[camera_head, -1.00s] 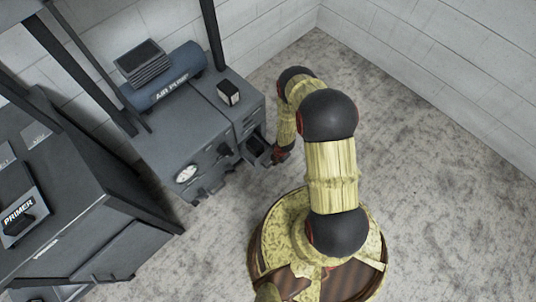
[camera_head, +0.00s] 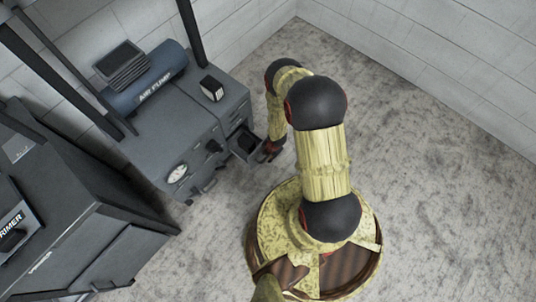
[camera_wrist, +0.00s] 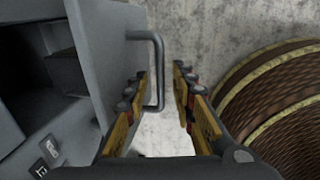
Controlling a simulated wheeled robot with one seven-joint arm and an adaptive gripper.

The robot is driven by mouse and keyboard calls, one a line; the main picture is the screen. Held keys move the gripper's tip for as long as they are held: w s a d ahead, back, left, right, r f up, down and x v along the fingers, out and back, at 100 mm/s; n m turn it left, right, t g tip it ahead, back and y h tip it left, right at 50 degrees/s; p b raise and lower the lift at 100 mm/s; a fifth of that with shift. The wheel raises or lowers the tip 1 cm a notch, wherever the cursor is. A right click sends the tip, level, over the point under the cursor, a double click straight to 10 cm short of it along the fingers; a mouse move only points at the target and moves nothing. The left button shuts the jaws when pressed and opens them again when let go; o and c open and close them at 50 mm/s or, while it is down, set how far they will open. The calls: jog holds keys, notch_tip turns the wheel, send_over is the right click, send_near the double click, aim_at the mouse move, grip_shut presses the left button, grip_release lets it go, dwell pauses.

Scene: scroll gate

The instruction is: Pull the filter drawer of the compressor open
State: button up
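The compressor is a grey cabinet (camera_head: 165,140) labelled AIR PUMP on the blue-grey tank (camera_head: 150,80) on top, at the left in the head view. Its filter drawer (camera_head: 243,143) stands out from the right end of the front, with a dark inside visible. In the wrist view the drawer's grey front panel (camera_wrist: 105,50) fills the left, with a dark block behind it. Its bar handle (camera_wrist: 159,70) lies between the fingers of my gripper (camera_wrist: 160,80), nearer the left finger. The fingers are apart, with a clear gap on the right of the handle. In the head view my gripper (camera_head: 270,150) is at the drawer front.
A dark cabinet (camera_head: 70,210) with a PRIMER box (camera_head: 14,228) stands at the lower left. A gauge (camera_head: 177,173) and knobs are on the compressor front. A small dark box (camera_head: 212,88) sits on top. Floor to the right is clear, up to the wall.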

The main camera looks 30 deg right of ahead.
jog(key=shift+r, duration=0.15)
notch_tip(320, 180, up, 12)
jog(key=s, duration=0.2)
jog(key=shift+d+f, duration=0.25)
jog(key=shift+d, duration=0.1)
dwell(0.5)
